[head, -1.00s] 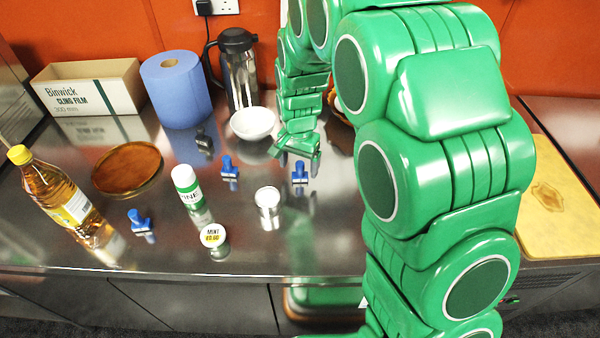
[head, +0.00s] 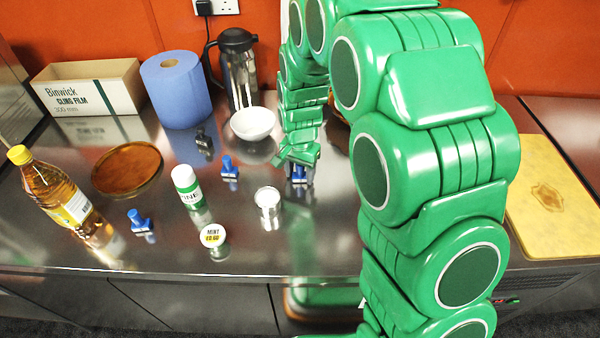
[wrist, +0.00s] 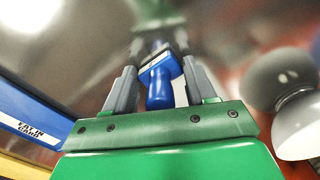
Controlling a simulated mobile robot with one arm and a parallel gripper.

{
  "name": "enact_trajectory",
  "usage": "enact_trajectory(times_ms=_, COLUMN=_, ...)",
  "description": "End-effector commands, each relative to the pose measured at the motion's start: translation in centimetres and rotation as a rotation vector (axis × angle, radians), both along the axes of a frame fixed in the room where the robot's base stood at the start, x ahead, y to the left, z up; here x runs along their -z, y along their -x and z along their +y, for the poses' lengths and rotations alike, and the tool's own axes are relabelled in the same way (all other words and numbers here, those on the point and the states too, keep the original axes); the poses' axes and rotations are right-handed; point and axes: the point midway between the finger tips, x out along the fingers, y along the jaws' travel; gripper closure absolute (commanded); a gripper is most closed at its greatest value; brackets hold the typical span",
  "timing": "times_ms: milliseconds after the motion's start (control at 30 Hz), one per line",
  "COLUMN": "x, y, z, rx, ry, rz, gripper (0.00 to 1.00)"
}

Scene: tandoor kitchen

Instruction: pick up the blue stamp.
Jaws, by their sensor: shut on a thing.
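My gripper (head: 299,168) is shut on a blue stamp (wrist: 159,88) with a dark base, at the right of the steel counter. In the wrist view the stamp's blue handle sits between the two grey fingers. In the head view the green hand covers most of it, with a little blue (head: 299,180) showing below. I cannot tell whether it is clear of the counter. A second blue stamp (head: 229,169) stands to the left of the gripper, and a third blue stamp (head: 139,221) stands farther left, near the oil bottle.
Near the gripper are a white-topped tin (head: 268,197), a white bowl (head: 253,123) and a steel flask (head: 238,70). A green-and-white bottle (head: 187,186), a mint tub (head: 213,236), an oil bottle (head: 52,190) and a blue roll (head: 176,90) stand left. The front counter strip is mostly clear.

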Motion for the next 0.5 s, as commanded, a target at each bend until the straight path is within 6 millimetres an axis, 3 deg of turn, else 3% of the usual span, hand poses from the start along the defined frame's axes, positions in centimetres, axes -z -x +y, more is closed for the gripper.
enact_trajectory(times_ms=267, x=-0.6, y=-0.1, z=0.0, rx=0.0, ry=-0.001, rz=-0.003, gripper=0.74)
enact_trajectory(times_ms=500, x=-3.8, y=0.3, z=-0.1, rx=-0.001, ry=0.0, rz=-0.004, gripper=0.74)
